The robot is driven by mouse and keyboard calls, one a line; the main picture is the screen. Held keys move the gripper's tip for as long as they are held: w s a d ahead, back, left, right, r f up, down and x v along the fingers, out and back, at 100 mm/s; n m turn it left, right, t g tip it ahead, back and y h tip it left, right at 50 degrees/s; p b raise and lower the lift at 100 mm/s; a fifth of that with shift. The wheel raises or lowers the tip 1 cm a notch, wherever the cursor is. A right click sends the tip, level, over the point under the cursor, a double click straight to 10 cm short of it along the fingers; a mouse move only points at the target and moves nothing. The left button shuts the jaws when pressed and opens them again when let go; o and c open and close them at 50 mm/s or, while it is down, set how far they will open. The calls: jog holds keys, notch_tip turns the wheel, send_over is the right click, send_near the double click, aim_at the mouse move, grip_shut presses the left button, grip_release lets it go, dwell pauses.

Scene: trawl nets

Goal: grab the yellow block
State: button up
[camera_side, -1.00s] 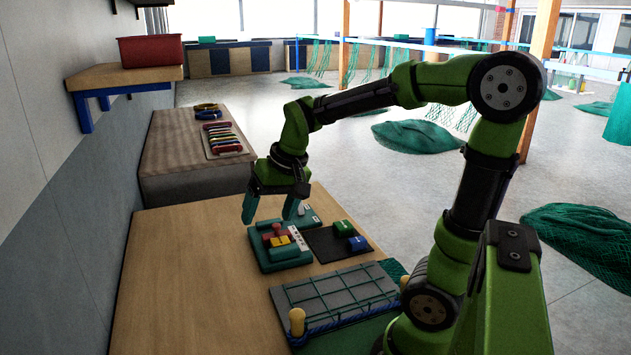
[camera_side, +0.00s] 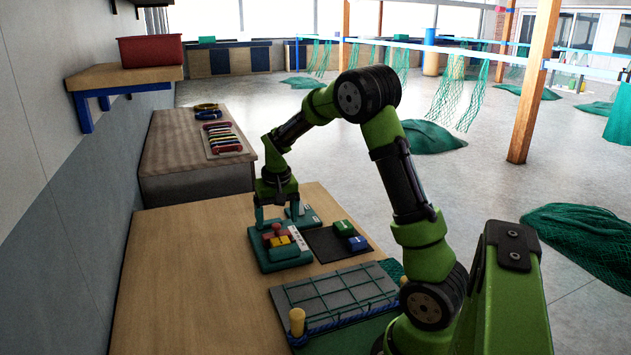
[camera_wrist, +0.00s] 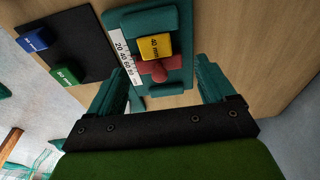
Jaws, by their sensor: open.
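The yellow block (camera_wrist: 155,46), marked "40 mm", lies on a teal tray (camera_wrist: 183,75) in the wrist view, next to a red piece (camera_wrist: 160,69). In the side view the yellow block (camera_side: 281,241) sits low among the red parts on the tray (camera_side: 284,263). My gripper (camera_side: 278,221) is open and empty, pointing down above the far part of the tray. In the wrist view the two teal fingers (camera_wrist: 165,84) are spread wide, with the red piece and the yellow block beyond the gap between them. Nothing is between the fingertips.
A black mat (camera_side: 327,247) with a green block (camera_side: 343,228) and a blue block (camera_side: 357,243) lies right of the tray. A white ruler strip (camera_wrist: 124,58) runs along the tray. A netted board (camera_side: 335,294) lies nearer. The table's left part is bare.

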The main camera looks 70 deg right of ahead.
aim_at(280, 240)
jog(key=f, duration=0.5)
jog(key=d+f, duration=0.1)
jog(key=f, duration=0.1)
jog(key=shift+f, duration=0.2)
jog(key=shift+c, duration=0.2)
